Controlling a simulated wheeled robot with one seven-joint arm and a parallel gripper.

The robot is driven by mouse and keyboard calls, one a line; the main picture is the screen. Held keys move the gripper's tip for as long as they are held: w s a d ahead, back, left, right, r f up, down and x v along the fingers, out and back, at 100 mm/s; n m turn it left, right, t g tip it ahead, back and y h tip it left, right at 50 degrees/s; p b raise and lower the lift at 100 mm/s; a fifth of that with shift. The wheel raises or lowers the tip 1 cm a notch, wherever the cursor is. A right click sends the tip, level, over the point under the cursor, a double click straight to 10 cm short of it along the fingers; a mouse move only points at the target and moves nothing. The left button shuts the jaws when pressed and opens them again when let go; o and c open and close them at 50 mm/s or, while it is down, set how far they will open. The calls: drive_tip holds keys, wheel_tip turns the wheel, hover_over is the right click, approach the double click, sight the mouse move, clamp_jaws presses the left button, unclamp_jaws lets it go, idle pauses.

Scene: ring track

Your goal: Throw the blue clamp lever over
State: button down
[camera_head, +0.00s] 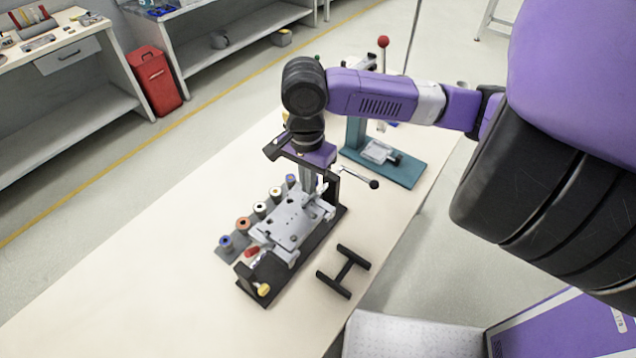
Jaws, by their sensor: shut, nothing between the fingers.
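A clamping fixture with a black base (253,283) and a grey metal plate (284,228) stands on the pale bench. At its near end are a small red handle (251,252) and a yellow knob (264,289). I cannot make out a blue clamp lever for certain; my gripper and wrist cover the fixture's far end. My gripper (308,188) points down at that far end, close above or beside the plate. Its fingers are shut with nothing seen between them; whether they touch the fixture I cannot tell.
A black H-shaped stand (343,271) lies to the right. A teal press (410,171) with a red-knobbed lever stands behind. The bench's near left is clear.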

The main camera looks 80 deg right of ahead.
drive_tip(key=shift+s+d, duration=0.4)
drive_tip(key=shift+d, duration=0.65)
drive_tip(key=shift+s+d, duration=0.45)
drive_tip(key=shift+d, duration=0.55)
drive_tip(key=shift+s+d, duration=0.4)
drive_tip(key=shift+d, duration=0.65)
drive_tip(key=shift+s+d+r+p, duration=0.1)
drive_tip(key=shift+d+r+p, duration=0.05)
drive_tip(key=shift+r+p, duration=0.85)
drive_tip(key=r, duration=0.1)
drive_tip(key=r+p, duration=0.1)
drive_tip(key=r, duration=0.1)
drive_tip(key=r+p, duration=0.1)
drive_tip(key=r, duration=0.1)
drive_tip(key=shift+w+a, duration=0.2)
drive_tip(key=shift+a, duration=0.05)
